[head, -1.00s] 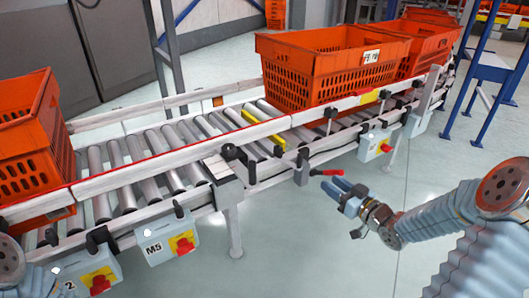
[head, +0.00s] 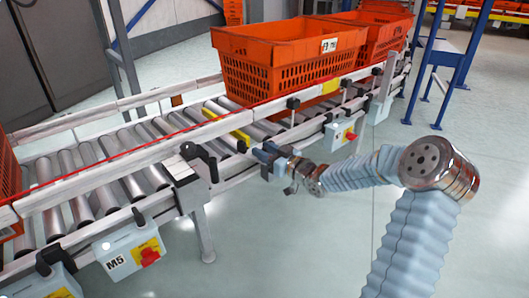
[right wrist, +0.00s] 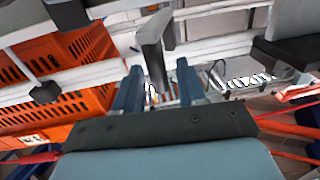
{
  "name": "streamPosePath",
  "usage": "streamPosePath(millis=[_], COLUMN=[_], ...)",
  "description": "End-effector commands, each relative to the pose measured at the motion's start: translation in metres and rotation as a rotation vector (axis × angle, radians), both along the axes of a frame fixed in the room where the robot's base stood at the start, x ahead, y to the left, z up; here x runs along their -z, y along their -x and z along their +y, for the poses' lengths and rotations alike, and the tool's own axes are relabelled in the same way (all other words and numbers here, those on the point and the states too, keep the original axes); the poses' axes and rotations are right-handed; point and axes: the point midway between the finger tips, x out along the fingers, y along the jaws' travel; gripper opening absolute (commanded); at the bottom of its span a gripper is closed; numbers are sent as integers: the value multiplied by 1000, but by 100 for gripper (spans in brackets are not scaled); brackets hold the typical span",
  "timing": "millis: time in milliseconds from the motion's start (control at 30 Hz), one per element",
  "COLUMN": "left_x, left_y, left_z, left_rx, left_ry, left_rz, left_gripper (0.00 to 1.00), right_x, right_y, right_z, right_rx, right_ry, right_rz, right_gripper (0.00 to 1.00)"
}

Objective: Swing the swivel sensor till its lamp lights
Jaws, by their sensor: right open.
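My right gripper (head: 264,156) is at the near side rail of the roller conveyor, open. In the right wrist view its two fingers (right wrist: 158,90) stand apart, with a grey tapered bracket (right wrist: 154,35) showing between them; contact cannot be told. Several black heads on brackets sit along the rail: one (head: 189,150) left of the gripper, one (head: 293,103) just right of it. I cannot tell for certain which part is the swivel sensor. The gripper covers the spot on the rail where a red-and-black handle showed earlier. I see no lit lamp. My left gripper is out of view.
Orange totes (head: 270,62) stand on the conveyor at the back right; another (head: 8,185) is at the left edge. Control boxes with red buttons (head: 133,256) hang below the near rail. A blue frame (head: 445,55) stands at right. The floor in front is clear.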

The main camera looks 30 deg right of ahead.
Motion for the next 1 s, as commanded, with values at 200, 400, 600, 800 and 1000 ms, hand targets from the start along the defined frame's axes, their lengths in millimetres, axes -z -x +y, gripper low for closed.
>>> streamPosePath(millis=[200, 400, 600, 800, 1000], left_x=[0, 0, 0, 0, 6], left_y=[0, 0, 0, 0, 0], left_z=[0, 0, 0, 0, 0], left_rx=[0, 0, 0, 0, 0], left_ry=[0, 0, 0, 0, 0], left_rz=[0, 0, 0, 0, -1], left_gripper=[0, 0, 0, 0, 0], right_x=[0, 0, 0, 0, 2], right_y=[-3, -3, -2, -2, 5], right_z=[1, 1, 1, 1, 21], right_rx=[0, 0, 0, 0, -4], right_ry=[0, 0, 0, 0, 0], right_rz=[-1, 0, 0, 0, 1], right_gripper=[40, 23, 0, 0, 0])
